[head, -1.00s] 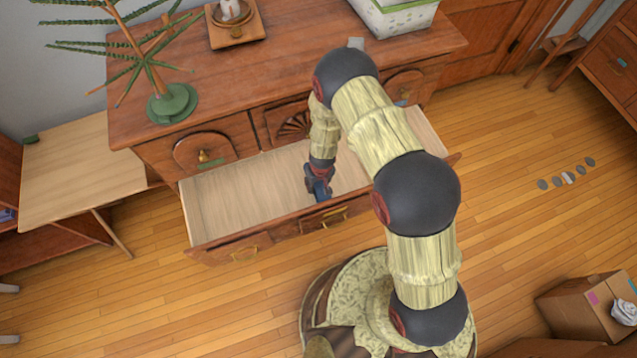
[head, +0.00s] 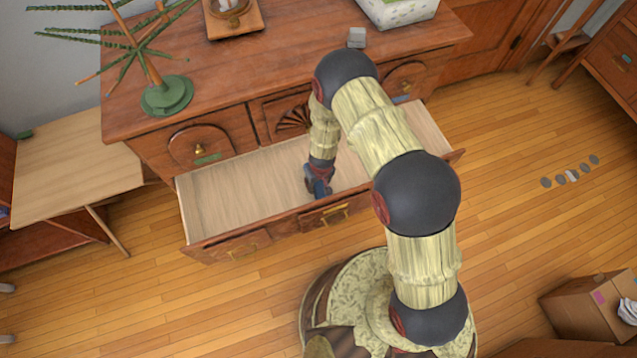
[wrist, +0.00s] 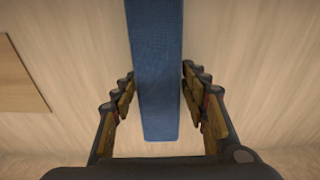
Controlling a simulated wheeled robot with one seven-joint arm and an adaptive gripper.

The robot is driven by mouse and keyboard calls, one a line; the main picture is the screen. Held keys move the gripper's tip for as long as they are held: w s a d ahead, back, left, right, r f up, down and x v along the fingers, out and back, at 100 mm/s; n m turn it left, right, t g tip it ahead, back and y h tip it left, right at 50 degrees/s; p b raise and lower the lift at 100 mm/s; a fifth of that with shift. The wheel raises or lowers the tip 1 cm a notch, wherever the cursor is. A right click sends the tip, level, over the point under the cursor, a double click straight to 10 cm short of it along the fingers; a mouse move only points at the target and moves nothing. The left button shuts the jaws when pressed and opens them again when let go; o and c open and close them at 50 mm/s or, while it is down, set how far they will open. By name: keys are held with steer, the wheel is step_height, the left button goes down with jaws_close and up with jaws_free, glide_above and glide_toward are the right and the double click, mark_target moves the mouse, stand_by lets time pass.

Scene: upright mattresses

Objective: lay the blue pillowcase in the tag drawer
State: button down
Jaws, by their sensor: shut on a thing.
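The blue pillowcase (wrist: 160,105) shows in the wrist view as a narrow folded strip between the fingers of my gripper (wrist: 160,78). My gripper is shut on it. Only a little blue shows there, and my arm hides part of the drawer. The pale drawer floor (wrist: 255,85) lies under the pillowcase in the wrist view. I cannot tell whether the pillowcase touches it.
The wooden dresser (head: 290,75) bears a green-footed stand (head: 166,97), a candle holder (head: 233,20), a small grey block (head: 357,38) and a patterned box (head: 400,12). A low table (head: 75,165) stands at left. A cardboard box (head: 585,310) is at lower right. Left part of the drawer is clear.

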steer(key=shift+s+f, duration=0.1)
steer(key=shift+s, duration=0.05)
steer(key=c, duration=1)
jaws_free()
steer(key=shift+o, duration=0.5)
steer(key=shift+c, duration=1.2)
steer(key=shift+r+p, duration=1.4)
steer(key=shift+r, duration=0.15)
steer(key=shift+r, duration=0.1)
step_height(320, 180, up, 14)
steer(key=p, duration=1.2)
steer(key=shift+f+p, duration=0.25)
steer(key=shift+p, duration=0.05)
